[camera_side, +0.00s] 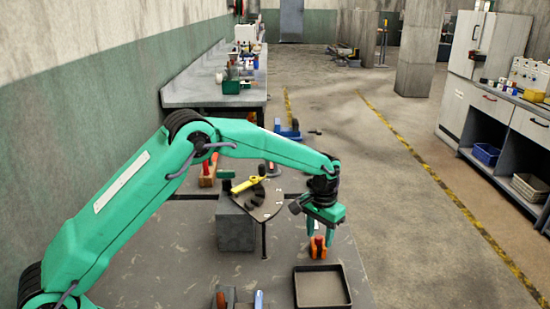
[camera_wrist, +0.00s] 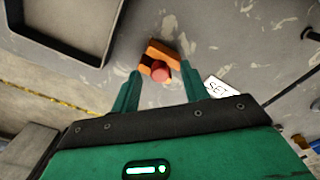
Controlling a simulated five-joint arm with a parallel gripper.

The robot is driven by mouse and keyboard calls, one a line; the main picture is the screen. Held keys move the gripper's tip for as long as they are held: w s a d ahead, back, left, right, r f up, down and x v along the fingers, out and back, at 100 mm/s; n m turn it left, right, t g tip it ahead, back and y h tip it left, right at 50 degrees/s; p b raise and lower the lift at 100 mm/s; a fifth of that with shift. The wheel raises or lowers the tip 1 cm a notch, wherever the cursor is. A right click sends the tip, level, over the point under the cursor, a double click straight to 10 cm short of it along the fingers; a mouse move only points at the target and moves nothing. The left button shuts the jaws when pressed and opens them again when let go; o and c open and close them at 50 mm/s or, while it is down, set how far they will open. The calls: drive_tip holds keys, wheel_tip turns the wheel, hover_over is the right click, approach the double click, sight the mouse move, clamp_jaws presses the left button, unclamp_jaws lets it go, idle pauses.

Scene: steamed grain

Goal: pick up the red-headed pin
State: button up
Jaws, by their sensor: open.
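The red-headed pin shows in the wrist view as a round red head (camera_wrist: 161,72) next to an orange block with a dark part (camera_wrist: 162,50). In the side view the orange and red piece (camera_side: 318,251) stands on the grey bench, below my gripper (camera_side: 319,235). My gripper is open and points down; its two green fingers also show in the wrist view (camera_wrist: 160,74), one on each side of the red head. I cannot tell whether either finger touches it. The pin's shaft is hidden below its head.
A shallow dark tray (camera_side: 347,285) lies just in front of the pin, and shows at upper left in the wrist view (camera_wrist: 62,53). A white card with lettering (camera_wrist: 216,88) lies to the right. A grey block (camera_side: 235,232) and a yellow tool (camera_side: 249,184) are to the left.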

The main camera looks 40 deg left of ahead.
sight(320, 238)
clamp_jaws()
drive_tip(key=shift+r, duration=0.15)
drive_tip(key=shift+r, duration=0.55)
drive_tip(key=r, duration=0.3)
drive_tip(key=shift+s+d+r, duration=0.1)
drive_tip(key=shift+s+d, duration=0.1)
drive_tip(key=shift+d, duration=0.05)
drive_tip(key=s+d+r, duration=0.6)
drive_tip(key=s+d, duration=0.1)
drive_tip(key=d, duration=0.1)
drive_tip(key=shift+s+r, duration=0.2)
drive_tip(key=shift+s, duration=0.1)
